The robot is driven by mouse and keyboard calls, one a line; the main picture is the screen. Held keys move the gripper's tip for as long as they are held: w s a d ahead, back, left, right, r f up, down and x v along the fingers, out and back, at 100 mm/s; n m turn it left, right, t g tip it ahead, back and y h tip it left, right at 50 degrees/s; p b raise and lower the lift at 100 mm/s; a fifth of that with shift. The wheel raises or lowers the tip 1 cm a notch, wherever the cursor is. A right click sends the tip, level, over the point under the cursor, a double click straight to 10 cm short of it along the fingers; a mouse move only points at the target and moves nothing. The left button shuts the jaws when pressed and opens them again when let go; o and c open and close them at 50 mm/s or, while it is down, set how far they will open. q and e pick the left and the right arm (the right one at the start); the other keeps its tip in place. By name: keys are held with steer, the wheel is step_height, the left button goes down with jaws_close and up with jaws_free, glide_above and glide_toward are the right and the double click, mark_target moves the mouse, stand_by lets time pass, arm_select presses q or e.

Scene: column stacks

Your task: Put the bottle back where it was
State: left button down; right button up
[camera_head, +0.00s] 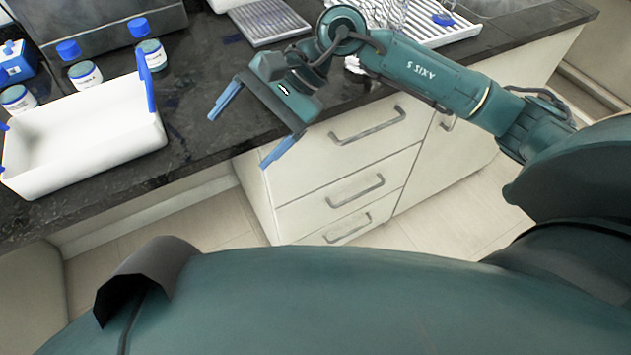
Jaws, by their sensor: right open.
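Several small bottles with white labels and blue caps stand on the dark counter at the left: one (151,54) at the back, one (86,75) behind the white tray, and one (18,99) near the left edge. I cannot tell which one the task means. My right gripper (238,142) has its two blue fingers spread wide with nothing between them. It is at the counter's front edge, to the right of the white tray (90,155) and apart from the bottles. My left gripper is not in view.
The white tray has blue handles and looks empty. A blue box (14,64) stands at the far left. A grey ridged plate (265,22) and a white rack (445,25) lie at the back. White drawers (345,165) are below the counter.

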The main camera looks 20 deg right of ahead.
steer(key=s+a+r+m+t+y, duration=0.1)
steer(key=s+a+r+m+y, duration=0.3)
steer(key=m, duration=0.4)
steer(key=s+a+r+m+t+y, duration=0.1)
steer(key=a+m+y, duration=0.2)
steer(key=m+y, duration=0.4)
steer(key=w+d+f+m+t+h, duration=0.1)
steer(key=d+f+m+t+h, duration=0.5)
steer(key=m, duration=1.1)
steer(key=w+d+f+m+t+h, duration=0.25)
steer(key=f+m+t+h, duration=0.5)
steer(key=m, duration=0.95)
arm_select(q)
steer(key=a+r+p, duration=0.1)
steer(key=p, duration=0.2)
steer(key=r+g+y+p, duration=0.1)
steer(key=p, duration=0.3)
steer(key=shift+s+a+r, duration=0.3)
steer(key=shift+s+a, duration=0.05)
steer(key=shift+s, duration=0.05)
arm_select(e)
steer(key=s+d+f+m+g+h, duration=0.3)
steer(key=s+d+f+m+g, duration=0.2)
steer(key=s+f+m, duration=0.4)
steer(key=shift+s+d+m+h, duration=0.35)
steer(key=shift+s+m, duration=0.45)
steer(key=shift+s, duration=0.1)
